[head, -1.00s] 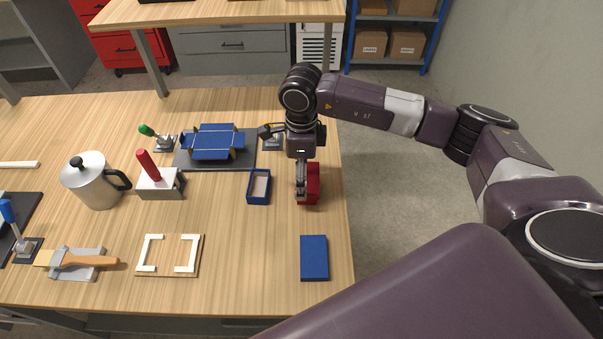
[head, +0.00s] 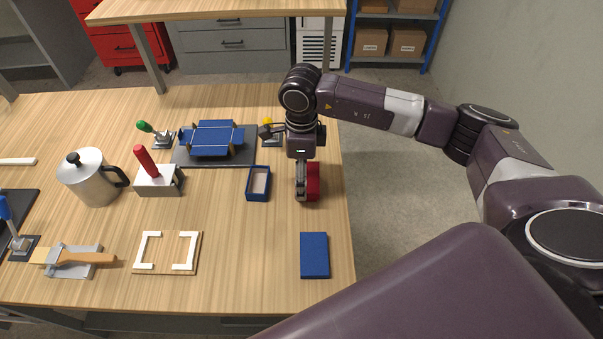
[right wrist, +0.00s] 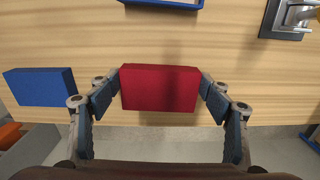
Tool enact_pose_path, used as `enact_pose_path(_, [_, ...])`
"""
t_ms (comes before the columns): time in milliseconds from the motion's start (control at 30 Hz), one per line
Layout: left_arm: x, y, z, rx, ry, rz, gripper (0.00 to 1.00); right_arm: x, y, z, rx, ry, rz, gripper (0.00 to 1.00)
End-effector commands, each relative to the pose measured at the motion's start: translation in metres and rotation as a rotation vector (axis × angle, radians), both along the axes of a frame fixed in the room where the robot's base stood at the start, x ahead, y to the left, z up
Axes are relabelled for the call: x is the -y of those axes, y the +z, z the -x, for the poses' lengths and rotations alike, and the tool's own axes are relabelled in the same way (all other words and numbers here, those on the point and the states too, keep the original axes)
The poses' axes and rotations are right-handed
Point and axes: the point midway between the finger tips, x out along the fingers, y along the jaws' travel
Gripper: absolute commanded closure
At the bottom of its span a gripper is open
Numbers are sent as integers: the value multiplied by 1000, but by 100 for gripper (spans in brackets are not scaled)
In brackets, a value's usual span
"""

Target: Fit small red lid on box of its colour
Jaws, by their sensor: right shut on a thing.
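A red lid (head: 314,180), a plain flat rectangle, is under my right gripper (head: 306,192) near the right table edge. In the right wrist view the red lid (right wrist: 160,88) lies between the two fingers of my right gripper (right wrist: 161,92), which touch its short sides. The gripper is shut on it. The lid's top hides what is below, so I cannot tell whether a red box is under it. My left gripper is out of view.
An open blue box (head: 258,184) stands just left of the gripper. A blue lid (head: 314,255) lies nearer the front. A blue folded blank (head: 212,138) on a dark plate, a steel pot (head: 92,178) and a white-cornered board (head: 167,252) are further left.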

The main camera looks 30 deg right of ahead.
Motion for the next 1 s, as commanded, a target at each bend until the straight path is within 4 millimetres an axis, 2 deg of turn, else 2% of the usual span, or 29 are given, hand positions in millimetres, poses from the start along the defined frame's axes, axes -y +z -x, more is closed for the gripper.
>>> enact_pose_path(667, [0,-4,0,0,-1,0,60,0,-4,0,0,0,0,46])
enact_pose_path(700, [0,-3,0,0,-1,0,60,0,-3,0,0,0,0,24])
enact_pose_path(833, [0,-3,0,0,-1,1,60,0,-3,0,0,0,0,9])
enact_pose_path(1000, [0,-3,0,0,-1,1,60,0,-3,0,0,0,0,8])
